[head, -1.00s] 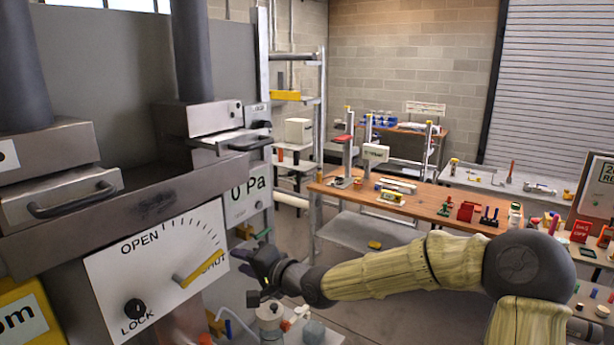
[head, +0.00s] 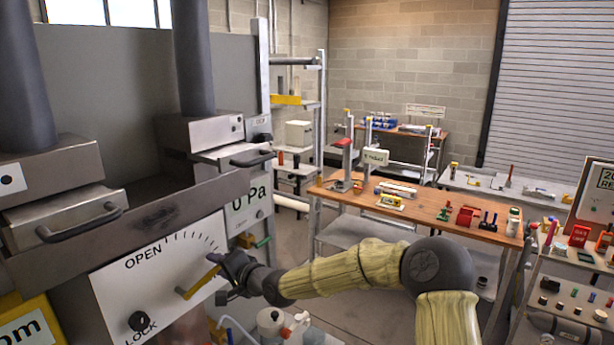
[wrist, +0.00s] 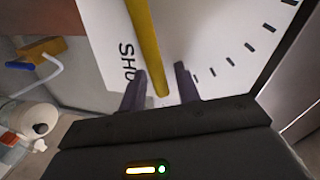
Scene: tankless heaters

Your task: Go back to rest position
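My gripper (head: 222,276) is in front of the white dial panel (head: 150,262) on the heater at the left. In the wrist view its two dark fingers (wrist: 160,88) are apart, with the yellow dial pointer (wrist: 146,45) showing between them. I cannot tell whether the fingers touch the pointer. In the head view the yellow pointer (head: 198,283) slants up to the right and its tip ends at the gripper. The printed "SHUT" is partly hidden, with "SHU" showing in the wrist view. My arm reaches in from the lower right.
A black LOCK knob (head: 138,321) sits low on the panel. A drawer with a dark handle (head: 82,222) juts out above it. A wooden table (head: 430,205) with small items stands to the right. A white canister (head: 270,320) is below the gripper.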

